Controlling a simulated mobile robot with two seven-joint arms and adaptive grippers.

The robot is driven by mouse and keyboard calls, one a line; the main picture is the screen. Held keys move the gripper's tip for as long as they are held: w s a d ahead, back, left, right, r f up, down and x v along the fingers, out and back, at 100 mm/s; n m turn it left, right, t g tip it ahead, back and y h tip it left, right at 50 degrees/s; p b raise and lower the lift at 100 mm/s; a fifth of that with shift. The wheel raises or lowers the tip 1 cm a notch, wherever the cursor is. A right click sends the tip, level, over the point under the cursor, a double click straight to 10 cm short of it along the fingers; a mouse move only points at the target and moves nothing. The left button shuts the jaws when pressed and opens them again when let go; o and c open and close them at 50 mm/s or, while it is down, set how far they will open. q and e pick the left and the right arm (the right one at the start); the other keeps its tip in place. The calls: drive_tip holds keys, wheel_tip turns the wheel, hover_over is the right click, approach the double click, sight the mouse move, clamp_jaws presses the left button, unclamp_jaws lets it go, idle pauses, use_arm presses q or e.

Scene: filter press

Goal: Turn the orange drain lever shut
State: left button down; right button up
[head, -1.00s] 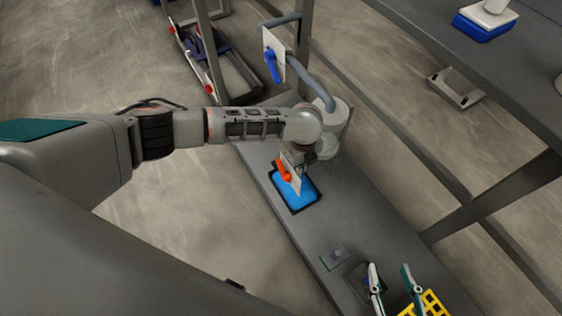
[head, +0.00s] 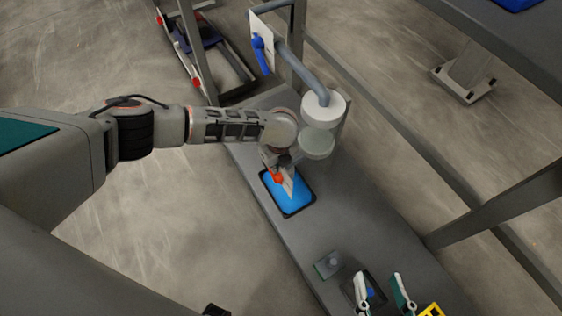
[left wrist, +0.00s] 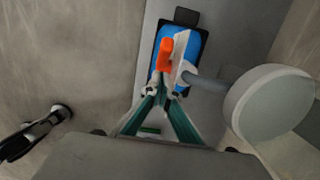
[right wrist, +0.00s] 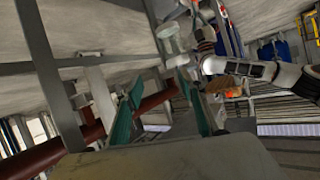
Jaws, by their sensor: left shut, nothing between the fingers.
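The orange drain lever (head: 277,176) is mounted on a small white plate (head: 289,184) above a blue black-rimmed tray (head: 299,203) on the grey bench. In the left wrist view the lever (left wrist: 165,55) points up the picture, just beyond my left fingertips. My left gripper (left wrist: 160,90) has its green fingers brought together with nothing held. It is close to the lever; whether they touch is unclear. In the head view my left gripper (head: 280,163) partly hides the lever's top. My right gripper (head: 380,280) is open and empty over the bench's near end, away from the lever.
A white cylinder on a grey pipe (head: 323,108) stands right beside my left wrist. A blue lever (head: 261,53) on a white panel is behind. A small grey-green plate (head: 328,264) lies nearer on the bench. A yellow item (head: 432,311) is near my right gripper. The bench middle is clear.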

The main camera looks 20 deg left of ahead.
use_arm(q)
drive_tip(key=shift+w+a+f+b, duration=0.35)
drive_tip(key=shift+a+f, duration=0.2)
drive_tip(key=shift+f, duration=0.1)
drive_tip(key=shift+w+a+r, duration=0.1)
drive_tip(key=shift+w+a, duration=0.05)
drive_tip(key=shift+w, duration=0.15)
use_arm(e)
drive_tip(key=shift+s+a+f+m+y, duration=0.15)
drive_tip(key=shift+a+m, duration=0.2)
drive_tip(key=shift+a, duration=0.2)
drive_tip(key=shift+s+a+m+y, duration=0.15)
drive_tip(key=shift+a+m, duration=0.2)
drive_tip(key=shift+a, duration=0.15)
drive_tip(key=shift+d, duration=0.1)
